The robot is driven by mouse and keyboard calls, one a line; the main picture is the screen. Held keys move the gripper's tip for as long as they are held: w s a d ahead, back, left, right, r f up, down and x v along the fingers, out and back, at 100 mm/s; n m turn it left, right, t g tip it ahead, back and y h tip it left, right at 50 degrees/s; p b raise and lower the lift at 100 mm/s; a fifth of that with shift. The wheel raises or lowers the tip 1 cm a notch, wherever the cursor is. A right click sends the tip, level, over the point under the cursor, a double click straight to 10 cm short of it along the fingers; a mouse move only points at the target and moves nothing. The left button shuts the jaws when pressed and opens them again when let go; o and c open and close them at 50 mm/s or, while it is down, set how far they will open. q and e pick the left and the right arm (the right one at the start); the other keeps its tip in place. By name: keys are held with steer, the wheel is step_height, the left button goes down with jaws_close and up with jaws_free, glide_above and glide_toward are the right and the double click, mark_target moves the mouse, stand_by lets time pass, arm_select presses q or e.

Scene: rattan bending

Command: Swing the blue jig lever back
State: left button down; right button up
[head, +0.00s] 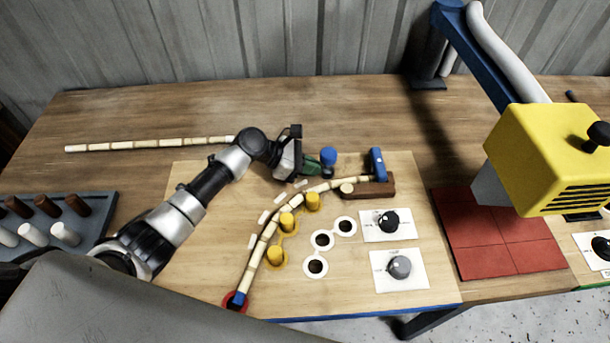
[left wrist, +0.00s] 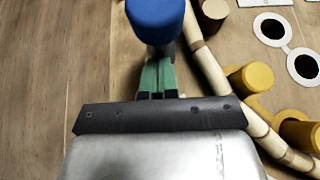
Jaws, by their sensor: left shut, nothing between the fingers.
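A blue round knob (head: 328,155), which looks like the lever's handle, stands near the back edge of the jig board. It also shows as a large blue cap in the left wrist view (left wrist: 155,18). My left gripper (head: 318,166) is shut and empty, its green fingertips just left of the knob. In the left wrist view the fingertips (left wrist: 158,78) point at the knob's base; I cannot tell whether they touch. A blue upright piece (head: 377,163) stands on a brown block (head: 375,188) to the right. My right gripper is not in view.
A bent rattan pole (head: 258,252) runs along yellow pegs (head: 287,222) in front of my left gripper. A straight rattan pole (head: 150,144) lies at the back left. A yellow machine head (head: 530,155) overhangs a red mat (head: 495,238) at right. The back of the table is clear.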

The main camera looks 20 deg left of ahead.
mark_target(330, 163)
arm_select(q)
steer(key=w+d+m+g, duration=0.1)
steer(key=w+d+g+b, duration=0.1)
steer(key=d, duration=0.1)
steer(key=shift+w+d+f+m, duration=0.1)
steer(key=shift+m, duration=0.3)
steer(key=shift+w+d+m+g+h+b, duration=0.2)
steer(key=shift+d+m+g+h+b, duration=0.1)
steer(key=shift+d+b, duration=0.2)
steer(key=shift+s, duration=0.1)
